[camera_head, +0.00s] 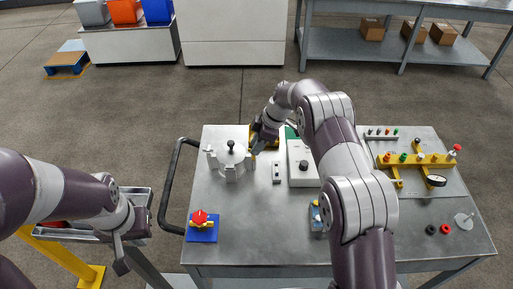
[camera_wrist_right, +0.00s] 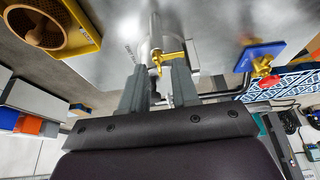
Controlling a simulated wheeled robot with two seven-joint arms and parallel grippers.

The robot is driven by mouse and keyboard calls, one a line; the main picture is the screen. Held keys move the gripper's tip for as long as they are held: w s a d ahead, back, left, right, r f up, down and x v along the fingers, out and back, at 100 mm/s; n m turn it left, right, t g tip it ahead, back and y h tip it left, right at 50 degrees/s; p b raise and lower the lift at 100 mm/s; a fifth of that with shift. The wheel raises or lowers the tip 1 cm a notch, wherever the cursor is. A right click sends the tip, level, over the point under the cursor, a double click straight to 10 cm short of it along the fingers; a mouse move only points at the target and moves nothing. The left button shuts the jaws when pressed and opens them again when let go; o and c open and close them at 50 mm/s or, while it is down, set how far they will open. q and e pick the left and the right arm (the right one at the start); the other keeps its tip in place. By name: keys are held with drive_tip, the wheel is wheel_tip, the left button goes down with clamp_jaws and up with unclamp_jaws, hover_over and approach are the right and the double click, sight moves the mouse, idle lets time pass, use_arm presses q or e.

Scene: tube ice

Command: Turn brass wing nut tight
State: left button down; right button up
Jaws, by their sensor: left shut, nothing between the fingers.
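The brass wing nut (camera_wrist_right: 158,60) shows in the right wrist view, at the end of a metal fitting and just beyond my right fingertips. My right gripper (camera_wrist_right: 157,76) has its two grey fingers apart, one on each side of the nut as pictured; I cannot tell whether they touch it. In the head view, my right gripper (camera_head: 256,149) is at the right side of a silver lidded pot (camera_head: 229,158) with a black knob, and the nut is too small to make out there. My left gripper (camera_head: 122,262) is shut and empty, left of the table.
The steel table (camera_head: 258,225) has bare room at its front middle. A red valve on a blue plate (camera_head: 203,235) stands front left. A white box (camera_head: 301,168) and a yellow manifold (camera_head: 416,160) stand right of the pot. A black rail (camera_head: 168,190) borders the left edge.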

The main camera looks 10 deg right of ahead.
drive_tip(key=shift+w+a+f, duration=0.2)
drive_tip(key=shift+f, duration=0.25)
clamp_jaws()
